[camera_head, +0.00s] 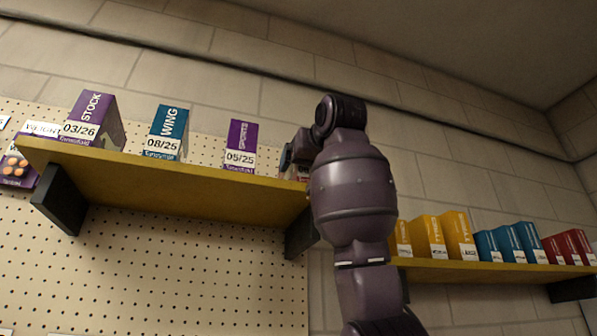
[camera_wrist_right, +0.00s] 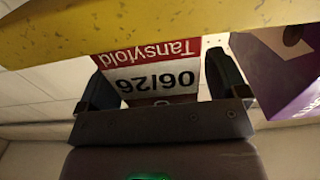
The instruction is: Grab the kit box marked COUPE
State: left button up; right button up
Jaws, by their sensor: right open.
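My right gripper (camera_head: 290,158) is at the right end of the yellow shelf (camera_head: 170,182), partly hidden behind my arm. In the right wrist view the right gripper (camera_wrist_right: 160,78) is open, with one finger on each side of a red and white box (camera_wrist_right: 155,68). This box reads "Tansyfold" and "06/26" upside down. I cannot tell whether the fingers touch it. In the head view only a sliver of the box (camera_head: 299,173) shows beside the gripper. Its name is hidden, and I read COUPE nowhere. My left gripper is not in view.
On the same shelf stand boxes marked SPORTS (camera_head: 241,145), WING (camera_head: 166,134) and STOCK (camera_head: 93,120). A purple box (camera_wrist_right: 285,75) is near the right finger in the wrist view. A lower shelf (camera_head: 480,272) at right holds yellow, blue and red boxes.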

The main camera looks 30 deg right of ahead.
jog(key=shift+w, duration=0.3)
jog(key=shift+s, duration=0.1)
jog(key=shift+c, duration=0.3)
jog(key=c, duration=1.1)
jog(key=shift+c, duration=0.2)
jog(key=shift+r, duration=0.1)
notch_tip(320, 180, up, 10)
jog(key=shift+f+p, duration=0.1)
jog(key=shift+p, duration=1)
